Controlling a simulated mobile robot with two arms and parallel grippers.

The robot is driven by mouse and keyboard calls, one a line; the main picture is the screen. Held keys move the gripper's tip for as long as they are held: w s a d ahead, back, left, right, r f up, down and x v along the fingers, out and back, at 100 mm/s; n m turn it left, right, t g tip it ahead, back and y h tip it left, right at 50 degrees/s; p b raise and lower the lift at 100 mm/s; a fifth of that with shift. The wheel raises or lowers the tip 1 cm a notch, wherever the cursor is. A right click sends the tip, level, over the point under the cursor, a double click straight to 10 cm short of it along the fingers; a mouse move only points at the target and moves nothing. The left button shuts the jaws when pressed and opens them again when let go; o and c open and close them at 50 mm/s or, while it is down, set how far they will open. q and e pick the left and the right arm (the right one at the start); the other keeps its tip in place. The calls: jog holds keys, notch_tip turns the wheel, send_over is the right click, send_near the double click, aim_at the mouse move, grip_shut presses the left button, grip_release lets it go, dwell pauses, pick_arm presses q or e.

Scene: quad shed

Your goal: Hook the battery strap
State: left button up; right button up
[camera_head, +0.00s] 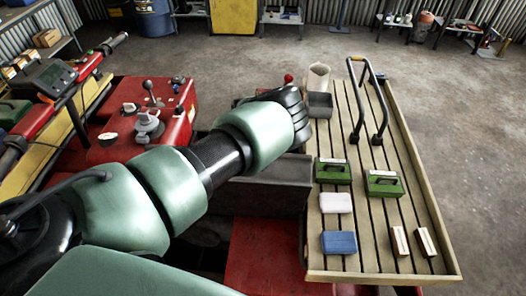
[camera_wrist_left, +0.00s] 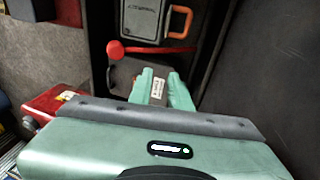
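In the left wrist view, a red strap (camera_wrist_left: 160,50) crosses a dark bay, with a red round knob (camera_wrist_left: 115,48) at its left end. The knob also shows in the head view (camera_head: 288,78) past my arm. A grey battery (camera_wrist_left: 142,22) with an orange handle (camera_wrist_left: 180,22) lies beyond the strap. My left gripper (camera_wrist_left: 161,73) has its green fingers apart, tips just short of the strap. A dark surface with a white label shows between them; I cannot tell whether they touch it. In the head view my arm hides these fingers. My right gripper is not in view.
A slatted wooden deck (camera_head: 379,232) on the right carries green boxes, a white box (camera_head: 335,203), a blue box (camera_head: 339,243) and a black handle frame (camera_head: 369,105). A red machine body (camera_head: 175,135) with levers stands left. Open concrete floor lies beyond.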

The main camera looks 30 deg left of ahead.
pick_arm(q)
jog(key=d+f+h, duration=0.2)
jog(key=d, duration=0.4)
jog(key=f, duration=0.4)
jog(key=w+f, duration=0.1)
jog(key=f, duration=0.1)
jog(key=shift+w+a+f+p, duration=0.1)
jog(key=shift+a+f+p, duration=0.2)
jog(key=shift+p, duration=0.1)
jog(key=shift+f, duration=0.25)
jog(key=c, duration=0.4)
grip_shut()
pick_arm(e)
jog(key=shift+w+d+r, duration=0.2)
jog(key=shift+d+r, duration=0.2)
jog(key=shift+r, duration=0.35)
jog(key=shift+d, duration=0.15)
